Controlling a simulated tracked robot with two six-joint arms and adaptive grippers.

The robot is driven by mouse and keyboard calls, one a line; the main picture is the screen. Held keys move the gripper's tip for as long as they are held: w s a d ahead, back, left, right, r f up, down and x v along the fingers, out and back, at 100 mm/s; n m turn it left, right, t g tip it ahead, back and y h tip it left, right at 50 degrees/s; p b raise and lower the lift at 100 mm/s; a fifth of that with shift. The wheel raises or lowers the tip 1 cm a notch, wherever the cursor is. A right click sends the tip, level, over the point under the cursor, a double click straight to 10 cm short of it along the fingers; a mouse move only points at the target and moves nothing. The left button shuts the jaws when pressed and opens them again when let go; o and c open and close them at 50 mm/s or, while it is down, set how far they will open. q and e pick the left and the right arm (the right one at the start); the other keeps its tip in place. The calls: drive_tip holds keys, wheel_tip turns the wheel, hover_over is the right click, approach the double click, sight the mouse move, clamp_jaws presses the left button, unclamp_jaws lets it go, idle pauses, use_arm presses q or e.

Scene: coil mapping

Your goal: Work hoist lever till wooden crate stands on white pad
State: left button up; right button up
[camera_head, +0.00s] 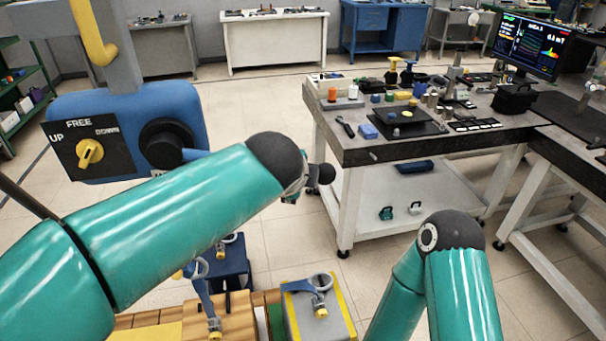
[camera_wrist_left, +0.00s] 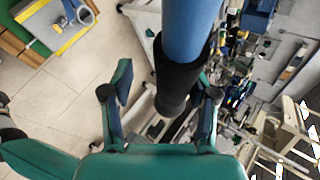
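The blue hoist body (camera_head: 187,108) hangs at the left, with a yellow selector knob (camera_head: 90,152) on a plate marked UP, FREE and DOWN. Its blue lever (camera_head: 196,155) runs behind my left arm, and a black grip end (camera_head: 322,174) shows past the wrist. In the left wrist view, my left gripper (camera_wrist_left: 163,85) is open, its fingers apart on either side of the black lever grip (camera_wrist_left: 178,88), which looks nearer the right finger. Wooden boards (camera_head: 240,322), possibly the crate, show at the bottom. I cannot make out the white pad. My right gripper is out of view.
A grey block with yellow edges (camera_head: 335,322) and a shackle stands beside the boards. A blue block (camera_head: 228,262) is behind them. A cluttered workbench (camera_head: 350,150) stands right of the lever. Tiled floor between is clear. My right arm rises at lower right.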

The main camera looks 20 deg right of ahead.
use_arm(q)
drive_tip(key=shift+w, duration=0.1)
drive_tip(key=shift+s+a+r, duration=0.2)
drive_tip(key=shift+s+r, duration=0.25)
drive_tip(key=shift+r, duration=0.05)
drive_tip(key=v, duration=1)
drive_tip(key=shift+s, duration=0.25)
drive_tip(key=shift+a, duration=0.1)
